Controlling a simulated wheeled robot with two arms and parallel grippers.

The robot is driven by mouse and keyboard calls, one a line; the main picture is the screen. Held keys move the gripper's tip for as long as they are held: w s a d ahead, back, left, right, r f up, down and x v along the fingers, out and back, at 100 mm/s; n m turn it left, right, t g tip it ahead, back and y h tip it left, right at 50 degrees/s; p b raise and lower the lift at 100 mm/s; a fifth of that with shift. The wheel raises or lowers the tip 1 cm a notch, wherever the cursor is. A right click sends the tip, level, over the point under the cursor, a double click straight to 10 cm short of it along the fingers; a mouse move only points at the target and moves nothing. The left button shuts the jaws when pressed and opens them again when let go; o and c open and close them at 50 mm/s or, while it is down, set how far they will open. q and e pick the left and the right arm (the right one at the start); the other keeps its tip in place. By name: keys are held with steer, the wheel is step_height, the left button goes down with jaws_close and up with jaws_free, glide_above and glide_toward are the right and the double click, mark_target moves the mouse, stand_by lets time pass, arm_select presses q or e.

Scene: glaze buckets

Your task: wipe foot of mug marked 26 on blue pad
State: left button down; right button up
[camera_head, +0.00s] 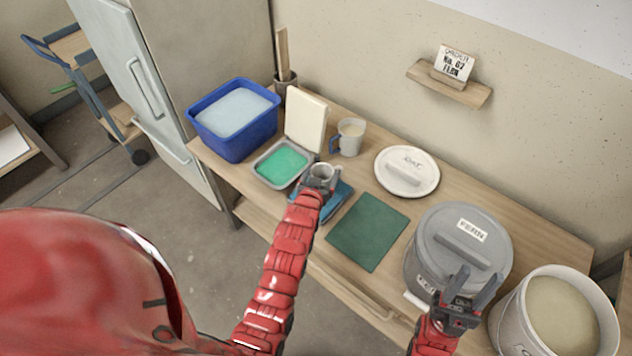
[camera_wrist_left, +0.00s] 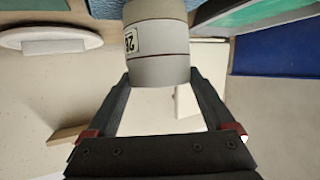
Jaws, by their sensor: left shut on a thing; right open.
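The mug marked 26 (camera_wrist_left: 157,55) is a grey cylinder with a white number label, seen upside down in the left wrist view. It also shows in the head view (camera_head: 322,171). My left gripper (camera_head: 319,182) is shut on it, with a finger on each side. The blue pad (camera_head: 337,203) lies on the table under and beside this gripper, partly covered by it. I cannot tell whether the mug's foot touches the pad. My right gripper (camera_head: 469,288) is open and empty in front of the grey lidded bucket (camera_head: 430,262).
A green-filled tray (camera_head: 262,177), a cream block (camera_head: 305,115) and a blue water tub (camera_head: 238,144) stand left of the mug. Another mug (camera_head: 351,137) and a white lid (camera_head: 424,184) are behind. A green mat (camera_head: 368,230) lies bare; an open bucket (camera_head: 510,325) stands far right.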

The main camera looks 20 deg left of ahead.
arm_select(q)
steer(key=shift+w+d+b, duration=0.3)
steer(key=shift+w+b, duration=0.05)
steer(key=shift+w, duration=0.3)
steer(key=shift+w+d+b, duration=0.25)
steer(key=shift+w+b, duration=0.05)
steer(key=shift+w, duration=0.35)
steer(key=shift+s+a+p, duration=0.2)
steer(key=shift+s, duration=0.3)
steer(key=shift+s+a+p, duration=0.2)
steer(key=shift+s, duration=0.3)
steer(key=shift+s+a+r+p, duration=0.1)
steer(key=shift+s+a, duration=0.2)
steer(key=shift+s, duration=0.45)
steer(key=shift+s+a+f+p, duration=0.1)
steer(key=shift+s+a, duration=0.15)
steer(key=shift+s, duration=0.5)
steer(key=shift+s+a+r+p, duration=0.1)
steer(key=shift+s+a, duration=0.2)
steer(key=shift+s, duration=0.45)
step_height(320, 180, up, 7)
steer(key=p, duration=0.2)
